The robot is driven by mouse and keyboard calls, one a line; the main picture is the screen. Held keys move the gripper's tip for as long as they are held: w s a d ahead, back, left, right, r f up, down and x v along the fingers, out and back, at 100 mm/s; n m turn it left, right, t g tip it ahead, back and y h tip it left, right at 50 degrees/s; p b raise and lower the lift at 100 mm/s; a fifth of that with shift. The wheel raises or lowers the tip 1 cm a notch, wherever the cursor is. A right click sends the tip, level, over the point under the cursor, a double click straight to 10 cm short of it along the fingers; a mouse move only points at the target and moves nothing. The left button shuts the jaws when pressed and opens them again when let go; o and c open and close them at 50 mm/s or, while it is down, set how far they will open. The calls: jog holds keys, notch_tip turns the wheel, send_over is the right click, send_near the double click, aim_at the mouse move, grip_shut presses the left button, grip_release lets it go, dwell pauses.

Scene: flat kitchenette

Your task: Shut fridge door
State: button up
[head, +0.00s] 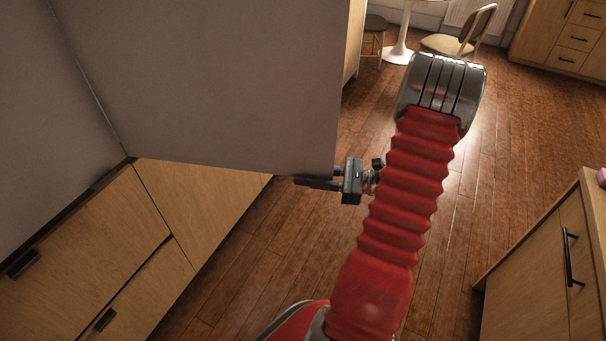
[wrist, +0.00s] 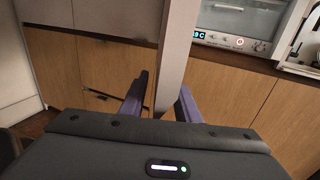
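The fridge door (head: 215,85) is a large grey panel standing open across the upper left of the head view. It meets the grey fridge side (head: 50,120) at the left. My gripper (head: 305,182) is at the door's lower free corner, its purple fingers partly hidden by the panel. In the wrist view, the door's pale free edge (wrist: 178,55) runs down between the two fingers of my gripper (wrist: 162,90). The fingers are apart, with a narrow gap showing at the left finger. Whether the right finger touches the door is unclear.
Wooden cabinets (head: 100,250) lie below the door at left. A wooden cabinet with a black handle (head: 560,270) stands at lower right. The wooden floor (head: 480,210) between is clear. A chair (head: 455,45) and a white table base (head: 397,53) stand far back.

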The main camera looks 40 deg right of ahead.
jog(key=shift+w+a, duration=0.4)
jog(key=shift+w, duration=0.1)
jog(key=shift+c, duration=0.4)
grip_shut()
